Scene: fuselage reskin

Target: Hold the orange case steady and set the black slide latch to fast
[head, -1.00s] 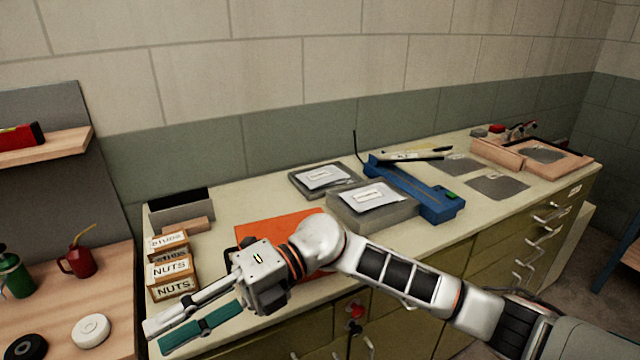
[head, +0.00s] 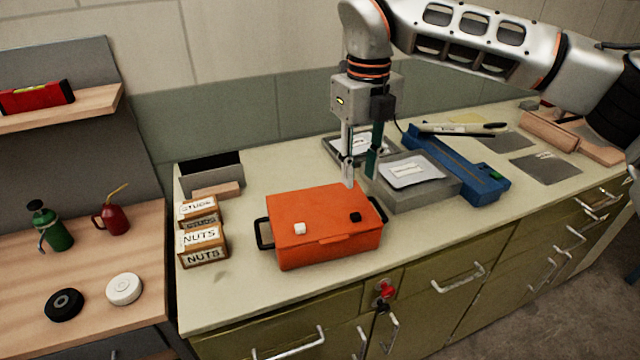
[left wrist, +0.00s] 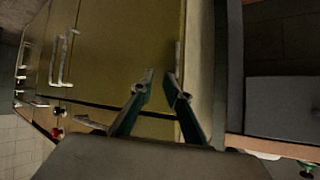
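The orange case (head: 325,240) sits closed on the pale worktop, with a black handle at each side. I cannot read any latch setting. My right gripper (head: 360,182) points down above the case's back right edge. Its fingers are apart with nothing between them. My left gripper is outside the head view. In the left wrist view my left gripper (left wrist: 159,74) has its fingertips a little apart and empty, facing the cabinet fronts.
Boxes of nuts and studs (head: 201,237) stand left of the case. A grey block with a white card (head: 415,172) and a blue tool (head: 465,175) are to its right. The worktop before the case is clear.

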